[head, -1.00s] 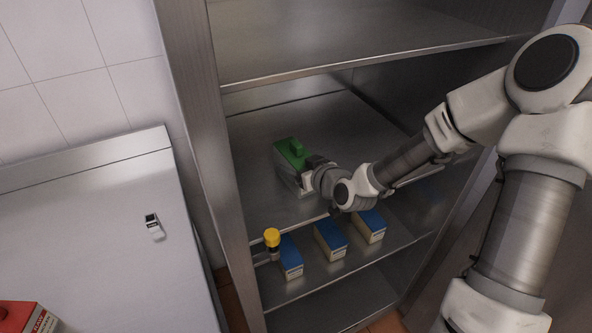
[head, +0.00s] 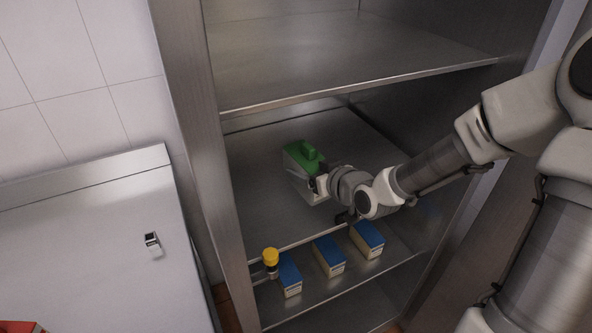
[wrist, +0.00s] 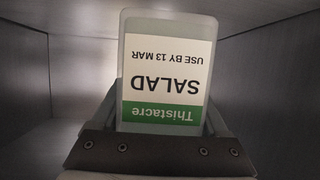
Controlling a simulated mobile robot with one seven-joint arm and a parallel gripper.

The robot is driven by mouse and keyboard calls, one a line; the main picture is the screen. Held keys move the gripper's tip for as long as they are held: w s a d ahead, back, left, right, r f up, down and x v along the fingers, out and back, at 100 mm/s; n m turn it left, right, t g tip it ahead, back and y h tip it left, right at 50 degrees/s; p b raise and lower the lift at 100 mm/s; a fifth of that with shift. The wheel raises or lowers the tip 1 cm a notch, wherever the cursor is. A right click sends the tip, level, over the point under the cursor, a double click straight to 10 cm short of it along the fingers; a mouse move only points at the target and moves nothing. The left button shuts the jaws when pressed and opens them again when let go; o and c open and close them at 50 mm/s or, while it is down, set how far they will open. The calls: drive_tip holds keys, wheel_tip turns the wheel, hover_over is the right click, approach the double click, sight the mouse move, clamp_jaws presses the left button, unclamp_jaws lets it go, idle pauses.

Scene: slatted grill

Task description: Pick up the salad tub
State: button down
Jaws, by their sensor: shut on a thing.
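The salad tub (head: 298,163) has a green lid with a raised green grip on top and a pale body. It is inside the metal cabinet, over the middle shelf (head: 262,215), tilted in the head view. In the wrist view the tub (wrist: 166,75) shows its "SALAD" label upside down between the jaws. My gripper (head: 318,186) is shut on the tub. My wrist hides part of the tub's near side. Whether its base touches the shelf is hard to tell.
Several blue-topped boxes (head: 329,256) and a yellow-capped bottle (head: 271,262) stand on the shelf below. Another shelf (head: 340,70) lies above. The cabinet's left post (head: 205,160) is close by.

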drive_tip(key=s+d+r+p, duration=0.3)
drive_tip(key=s+d+r, duration=0.1)
drive_tip(key=s+d, duration=0.1)
drive_tip(key=shift+d+r+p, duration=0.3)
drive_tip(key=shift+d+r, duration=0.1)
drive_tip(key=shift+d, duration=0.15)
wheel_tip(320, 180, up, 5)
drive_tip(key=p, duration=0.5)
drive_tip(key=shift+w, duration=0.1)
drive_tip(key=shift+w+d+f+m+t+h+b, duration=0.3)
drive_tip(key=shift+w+d+m+h+b, duration=0.2)
drive_tip(key=shift+w+m+h, duration=0.15)
drive_tip(key=shift+w+d+f+m+t+h+b, duration=0.2)
drive_tip(key=shift+w+d+f+m+h+b, duration=0.15)
drive_tip(key=shift+w+d+m+h, duration=0.25)
